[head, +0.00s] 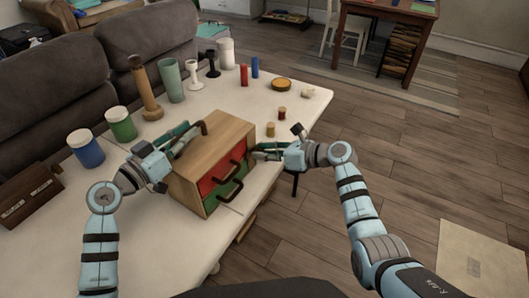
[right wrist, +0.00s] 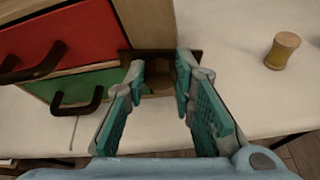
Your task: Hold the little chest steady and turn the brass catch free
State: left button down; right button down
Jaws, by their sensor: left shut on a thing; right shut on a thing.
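The little chest (head: 222,133) is a wooden box on the white table, with a red drawer and a green drawer, each with a dark bar handle. My left gripper (head: 193,136) is at the chest's upper left edge, shut on the chest by a dark handle there; the exact contact is hard to see. My right gripper (head: 258,151) is at the chest's right side. In the right wrist view its fingers are closed around the catch (right wrist: 159,76), a dark brownish piece on a dark plate against the wood. The catch is hidden in the head view.
A small yellow-brown cylinder (right wrist: 283,50) stands right of the catch. A blue jar (head: 87,150), green jar (head: 121,125), tall wooden piece (head: 146,90) and several other items stand behind. A brown box (head: 28,195) is at left. The table's edge is close in front.

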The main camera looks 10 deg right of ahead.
jog(key=m+g+y, duration=0.1)
jog(key=m, duration=0.1)
jog(key=m+y, duration=0.1)
jog(key=m, duration=0.1)
jog(key=shift+w+d+f+g, duration=0.15)
jog(key=shift+w+d+g, duration=0.05)
jog(key=shift+g, duration=0.2)
jog(key=shift+m, duration=0.3)
jog(key=c, duration=1.3)
grip_release()
jog(key=shift+c, duration=0.2)
jog(key=v, duration=1.2)
jog(key=shift+f, duration=0.15)
jog(key=shift+d, duration=0.1)
